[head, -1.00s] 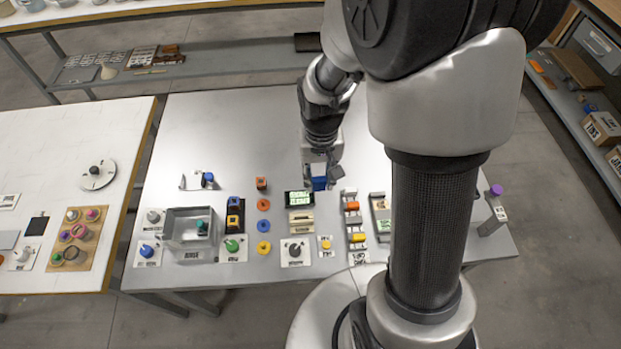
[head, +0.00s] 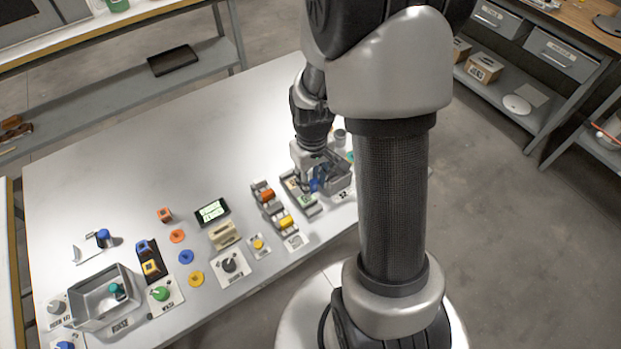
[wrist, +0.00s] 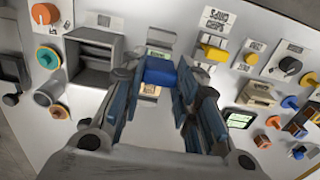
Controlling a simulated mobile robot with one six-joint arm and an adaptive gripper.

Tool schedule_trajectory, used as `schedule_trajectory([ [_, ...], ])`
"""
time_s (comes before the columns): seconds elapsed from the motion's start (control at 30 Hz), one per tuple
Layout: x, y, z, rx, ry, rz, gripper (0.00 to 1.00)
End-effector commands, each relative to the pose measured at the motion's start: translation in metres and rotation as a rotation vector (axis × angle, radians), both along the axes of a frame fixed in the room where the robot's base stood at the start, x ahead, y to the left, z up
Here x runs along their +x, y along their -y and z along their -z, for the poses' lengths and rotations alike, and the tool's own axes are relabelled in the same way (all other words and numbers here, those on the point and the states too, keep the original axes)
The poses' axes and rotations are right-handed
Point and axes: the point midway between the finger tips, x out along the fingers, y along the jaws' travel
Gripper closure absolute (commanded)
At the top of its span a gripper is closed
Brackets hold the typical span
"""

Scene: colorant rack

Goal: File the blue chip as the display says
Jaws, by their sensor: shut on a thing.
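My gripper (head: 316,186) is shut on a blue chip (head: 314,185), seen over the right part of the table. In the wrist view the blue chip (wrist: 160,72) sits between the fingertips, in front of a narrow grey holder with a pale green label. I cannot tell whether the chip touches the holder. The display (head: 211,211) is a dark box with a lit green-white screen; it also shows in the wrist view (wrist: 240,120). Its text is too small to read.
A grey rack with an orange piece (head: 267,195) and a yellow piece (head: 286,221) stands left of my gripper. A grey open box (wrist: 95,50) stands beside the holder. Knobs, coloured discs and a grey bin (head: 84,307) line the front edge. The table's back is clear.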

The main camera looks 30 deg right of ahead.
Motion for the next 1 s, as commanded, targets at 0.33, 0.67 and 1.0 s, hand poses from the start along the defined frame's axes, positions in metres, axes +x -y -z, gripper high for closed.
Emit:
schedule_trajectory([
  [0.33, -0.001, 0.0, 0.01, 0.0, 0.0, 0.001, 0.87],
  [0.67, -0.001, 0.0, 0.036, 0.0, -0.002, 0.001, 0.87],
  [1.0, 0.0, 0.0, 0.055, 0.0, 0.0, 0.001, 0.87],
])
